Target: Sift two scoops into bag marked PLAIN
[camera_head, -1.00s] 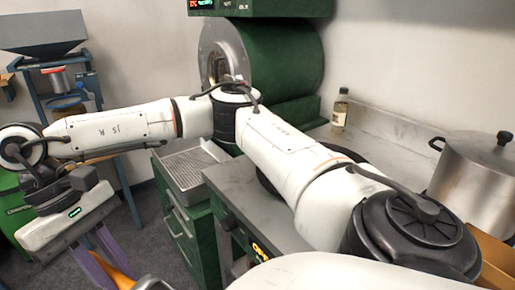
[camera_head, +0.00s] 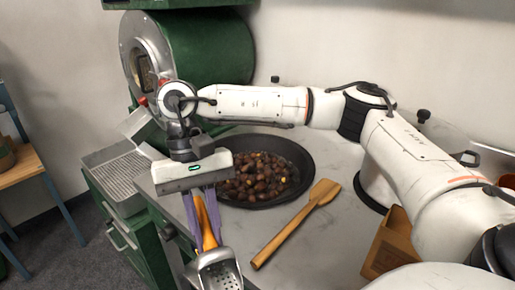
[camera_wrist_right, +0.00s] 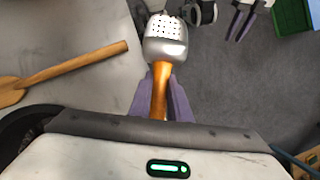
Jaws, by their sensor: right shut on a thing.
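My right gripper (camera_head: 205,240) is shut on the orange wooden handle of a perforated metal scoop (camera_head: 222,272). It holds the scoop in front of the counter's near left corner, bowl downward in the head view. The bowl shows its holes and no chestnuts. The scoop also shows in the right wrist view (camera_wrist_right: 166,40), beyond the purple fingers. A dark pan (camera_head: 304,180) full of brown chestnuts (camera_head: 262,176) sits on the counter behind the gripper. My left gripper (camera_wrist_right: 241,26) shows at the top of the right wrist view, its fingers apart and empty. No bag marked PLAIN is in view.
A wooden spatula (camera_head: 295,225) lies on the grey counter (camera_head: 325,247) right of the scoop. A green drum roaster (camera_head: 205,60) stands behind, with a perforated metal tray (camera_head: 120,178) at left. A wooden box (camera_head: 390,245) and steel pot (camera_head: 455,145) are at right.

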